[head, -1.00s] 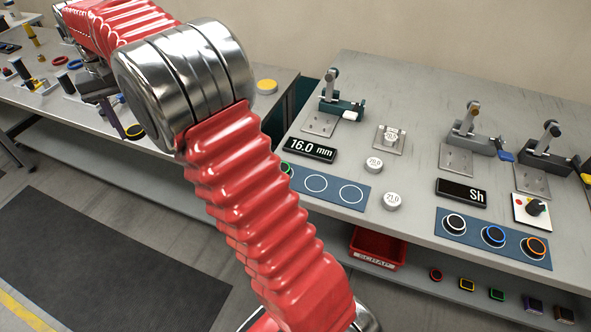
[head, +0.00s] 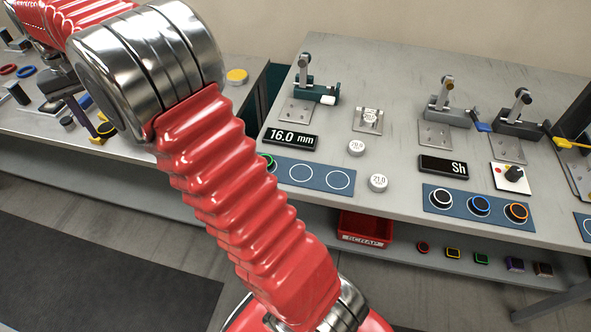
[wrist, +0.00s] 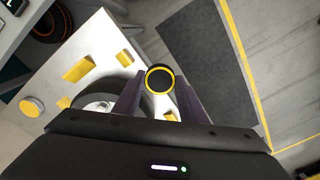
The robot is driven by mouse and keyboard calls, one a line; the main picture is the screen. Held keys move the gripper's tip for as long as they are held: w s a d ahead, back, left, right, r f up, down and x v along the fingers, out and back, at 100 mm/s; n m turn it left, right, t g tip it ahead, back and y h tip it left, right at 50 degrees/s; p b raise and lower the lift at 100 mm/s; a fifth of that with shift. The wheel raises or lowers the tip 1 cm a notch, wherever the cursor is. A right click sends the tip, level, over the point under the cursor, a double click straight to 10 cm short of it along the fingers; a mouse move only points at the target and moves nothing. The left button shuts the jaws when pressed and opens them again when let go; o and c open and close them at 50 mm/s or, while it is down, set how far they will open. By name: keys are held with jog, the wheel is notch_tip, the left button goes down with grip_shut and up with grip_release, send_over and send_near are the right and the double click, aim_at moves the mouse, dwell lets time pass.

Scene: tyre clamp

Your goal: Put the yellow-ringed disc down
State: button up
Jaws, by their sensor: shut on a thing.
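The yellow-ringed disc (wrist: 160,80) is black with a bright yellow rim. In the wrist view it sits between the two dark fingers of my gripper (wrist: 158,92), which is shut on it. The disc appears held up in the air, with floor and a white surface beyond it. In the head view a small part of the disc (head: 106,129) shows at the left, beside my red arm. Much of my gripper is hidden there behind the arm's metal joint.
A grey bench (head: 400,195) carries toggle clamps, a 16.0 mm display (head: 291,139), an Sh display (head: 443,166) and blue mats with rings (head: 478,206). Two silver weights (head: 378,183) stand near its front. A red scrap bin (head: 366,229) is below. Another bench is left.

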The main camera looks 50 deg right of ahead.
jog(key=s+d+m, duration=0.2)
jog(key=s+d, duration=0.5)
jog(key=d, duration=0.5)
jog(key=m, duration=0.6)
send_over(302, 171)
notch_tip(302, 171, down, 6)
jog(key=shift+r, duration=0.2)
jog(key=shift+f, duration=3.15)
jog(key=shift+f, duration=1.85)
